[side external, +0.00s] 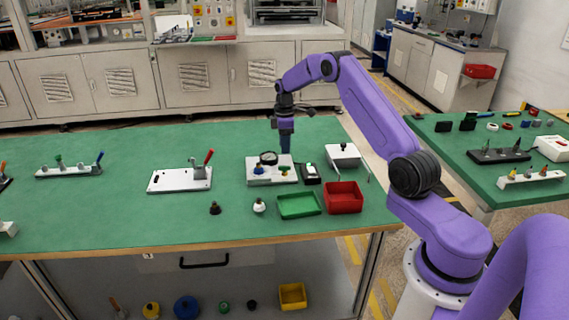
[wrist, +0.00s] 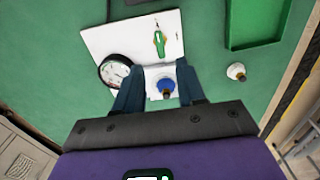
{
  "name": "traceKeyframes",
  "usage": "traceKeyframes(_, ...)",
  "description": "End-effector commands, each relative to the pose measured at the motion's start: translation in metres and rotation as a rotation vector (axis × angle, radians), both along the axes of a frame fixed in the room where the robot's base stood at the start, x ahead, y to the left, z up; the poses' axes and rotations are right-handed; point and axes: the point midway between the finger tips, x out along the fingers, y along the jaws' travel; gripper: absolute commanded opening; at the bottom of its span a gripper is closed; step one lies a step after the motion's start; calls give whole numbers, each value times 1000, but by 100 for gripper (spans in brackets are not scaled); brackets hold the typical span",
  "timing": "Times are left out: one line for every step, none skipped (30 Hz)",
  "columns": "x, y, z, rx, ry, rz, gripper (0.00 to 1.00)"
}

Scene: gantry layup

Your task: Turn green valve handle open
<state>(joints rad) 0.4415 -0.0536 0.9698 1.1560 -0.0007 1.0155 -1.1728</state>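The green valve handle (wrist: 159,43) is a small elongated lever on a white plate (wrist: 105,38). In the wrist view it lies beyond my fingertips, pointing roughly up and down the picture. In the side view the handle (side external: 284,169) sits at the plate's right part. A blue knob (wrist: 166,86) shows between my fingers in the wrist view. My gripper (wrist: 158,66) is open, its dark blue fingers apart and nothing visibly held. In the side view my gripper (side external: 285,148) points down over the plate's back; contact cannot be told.
A round gauge (wrist: 115,71) stands on the plate beside my left finger. A green tray (side external: 298,205), red bin (side external: 344,197) and small black device (side external: 309,173) are close by. A white knob piece (side external: 259,205) stands in front.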

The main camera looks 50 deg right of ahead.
Motion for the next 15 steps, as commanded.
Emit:
traceKeyframes(-1, 0, -11, 1, 3, 0, 39)
traceKeyframes(-1, 0, -17, 1, 4, 0, 39)
traceKeyframes(-1, 0, -24, 1, 4, 0, 39)
traceKeyframes(-1, 0, -30, 1, 2, -1, 39)
traceKeyframes(-1, 0, -35, 1, 4, -1, 39)
traceKeyframes(0, 0, -42, 1, 2, -1, 39)
traceKeyframes(-1, 0, -47, 1, 2, -1, 39)
traceKeyframes(-1, 0, -52, 1, 4, -1, 39)
traceKeyframes(0, 0, -57, 0, 1, -1, 39)
traceKeyframes(0, 0, -61, 0, 1, -1, 39)
traceKeyframes(0, 0, -64, 0, 1, -1, 39)
traceKeyframes(0, 0, -68, -1, 1, -1, 39)
traceKeyframes(0, 0, -71, 0, 0, -1, 39)
traceKeyframes(0, 0, -73, -1, -1, -1, 39)
traceKeyframes(0, 0, -76, -1, -1, -1, 39)
